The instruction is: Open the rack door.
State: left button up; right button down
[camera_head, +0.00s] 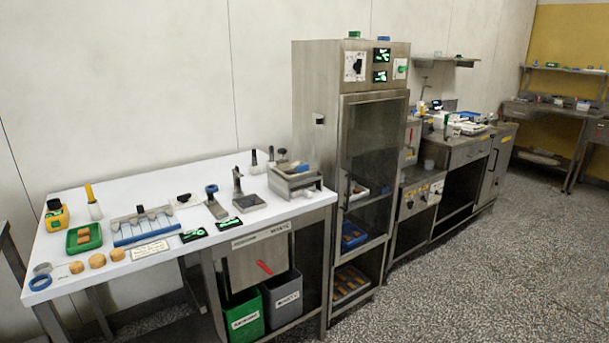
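The rack is a tall steel cabinet (316,110) in the middle of the view, against the back wall. Its door (375,135) has a steel frame and a dark see-through panel, and it looks closed. A dark upright handle (348,190) is on the door's left side. Through the panel I see a white tray and a blue tray (352,237) on shelves. Below the door, a tray with brown pieces (350,284) sits in an open lower bay. Neither of my grippers is in view.
A white-topped table (150,262) with tools, a green tray (84,238) and round brown pieces stands left of the rack. Green and grey bins (283,298) are under it. Steel counters (470,152) continue on the right. The speckled floor (480,270) in front is clear.

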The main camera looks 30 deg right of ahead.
aim_at(344, 99)
jog(key=z, duration=1.4)
